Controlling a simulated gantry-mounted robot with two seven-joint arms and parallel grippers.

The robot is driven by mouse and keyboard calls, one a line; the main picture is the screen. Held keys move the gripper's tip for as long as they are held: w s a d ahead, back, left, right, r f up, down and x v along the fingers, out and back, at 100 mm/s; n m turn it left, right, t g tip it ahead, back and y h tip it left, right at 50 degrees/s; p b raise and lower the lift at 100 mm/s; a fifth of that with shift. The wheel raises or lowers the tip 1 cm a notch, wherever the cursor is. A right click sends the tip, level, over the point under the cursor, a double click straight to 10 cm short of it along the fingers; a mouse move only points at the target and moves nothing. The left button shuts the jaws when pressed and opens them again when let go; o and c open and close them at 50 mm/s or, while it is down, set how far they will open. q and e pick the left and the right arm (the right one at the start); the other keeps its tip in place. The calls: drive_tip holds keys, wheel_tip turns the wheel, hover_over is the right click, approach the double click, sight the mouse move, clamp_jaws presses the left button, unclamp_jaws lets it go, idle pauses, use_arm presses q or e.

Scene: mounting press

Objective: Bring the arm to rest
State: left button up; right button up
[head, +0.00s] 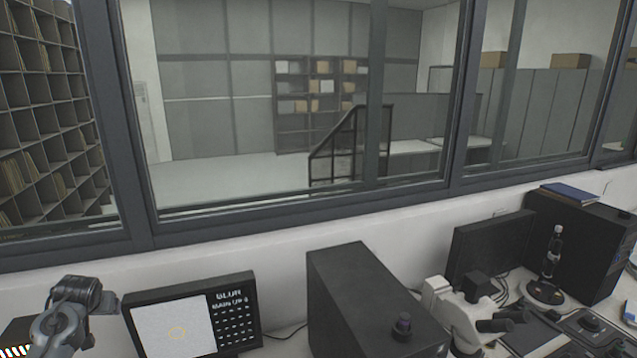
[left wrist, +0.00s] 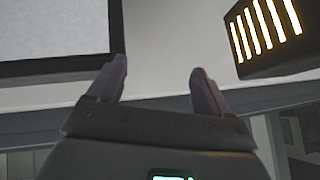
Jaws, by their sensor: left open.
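My left arm (head: 65,318) shows at the lower left of the head view, beside a monitor; its fingertips are not clear there. In the left wrist view my left gripper (left wrist: 158,82) has its two dark fingers spread apart, with nothing between them. My right arm and gripper are not in view.
The monitor (head: 193,318) stands just right of my left arm. Further right are a black box-shaped unit (head: 350,295) with a knob on top, a white microscope (head: 452,312), a second dark screen (head: 490,243) and a black tower (head: 575,250). A windowed wall (head: 285,238) runs behind them.

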use_arm(q)
drive_tip(key=s+d+f+m+g+h, duration=0.1)
drive_tip(key=s+d+f+m, duration=0.1)
drive_tip(key=s+d+f, duration=0.6)
drive_tip(key=s+d+f+m+g, duration=0.2)
drive_tip(key=s+d+f, duration=0.3)
drive_tip(key=d+f, duration=0.35)
drive_tip(key=s+d+f+m+h, duration=0.1)
drive_tip(key=s+d+f, duration=0.2)
drive_tip(key=s+d, duration=0.45)
drive_tip(key=s+d+f+m+h, duration=0.1)
drive_tip(key=s+d+f+h, duration=0.1)
drive_tip(key=s+d+f, duration=0.35)
drive_tip(key=s+d+r+h, duration=0.1)
drive_tip(key=s+d+r, duration=0.25)
drive_tip(key=s, duration=0.55)
drive_tip(key=s+d+r+h, duration=0.1)
drive_tip(key=s+d+r, duration=0.1)
drive_tip(key=s+d, duration=0.5)
drive_tip(key=w+a+p+v, duration=0.2)
drive_tip(key=p+v, duration=1)
drive_tip(key=shift+r, duration=0.25)
